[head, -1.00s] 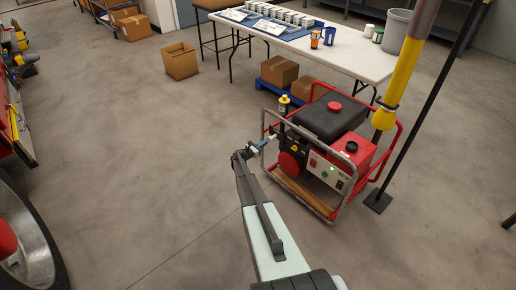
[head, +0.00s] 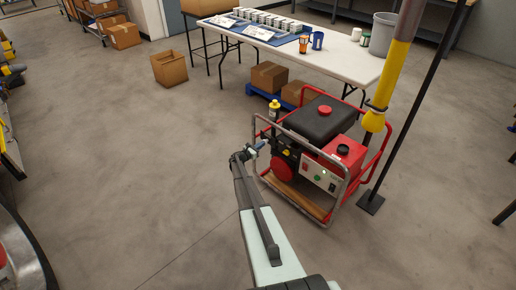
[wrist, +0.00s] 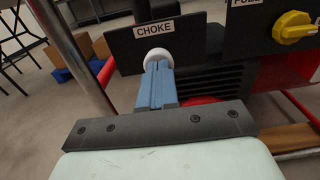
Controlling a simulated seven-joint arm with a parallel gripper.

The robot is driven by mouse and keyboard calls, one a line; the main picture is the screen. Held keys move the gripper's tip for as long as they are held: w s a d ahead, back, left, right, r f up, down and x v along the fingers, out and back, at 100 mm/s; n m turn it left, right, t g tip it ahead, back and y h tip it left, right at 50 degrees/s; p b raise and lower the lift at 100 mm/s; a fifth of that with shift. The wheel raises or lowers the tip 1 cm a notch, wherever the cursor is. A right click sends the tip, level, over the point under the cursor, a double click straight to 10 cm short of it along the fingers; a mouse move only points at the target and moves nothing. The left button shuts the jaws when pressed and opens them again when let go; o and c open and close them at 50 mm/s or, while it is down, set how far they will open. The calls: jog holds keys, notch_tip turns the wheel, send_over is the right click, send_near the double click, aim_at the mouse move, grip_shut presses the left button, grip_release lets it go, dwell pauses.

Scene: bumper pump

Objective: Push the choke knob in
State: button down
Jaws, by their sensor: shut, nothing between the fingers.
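The white round choke knob (wrist: 157,57) sits on a dark plate (wrist: 186,42) under the label CHOKE in the wrist view. My gripper (wrist: 155,70) is shut and empty. Its blue fingertips point at the knob and cover its lower part. I cannot tell whether they touch it. How far the knob stands out from the plate is hard to see. In the head view my gripper (head: 264,142) is at the left side of the red-framed pump machine (head: 352,160), and the knob is too small to make out.
A yellow knob (wrist: 294,27) sits right of the choke plate. A metal frame tube (wrist: 80,55) runs close on the left. A yellow hose (head: 388,85) and black post (head: 415,110) stand right of the machine. A white table (head: 345,58) is behind.

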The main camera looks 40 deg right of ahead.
jog(key=shift+d, duration=0.2)
jog(key=a, duration=1.4)
jog(key=shift+a, duration=0.2)
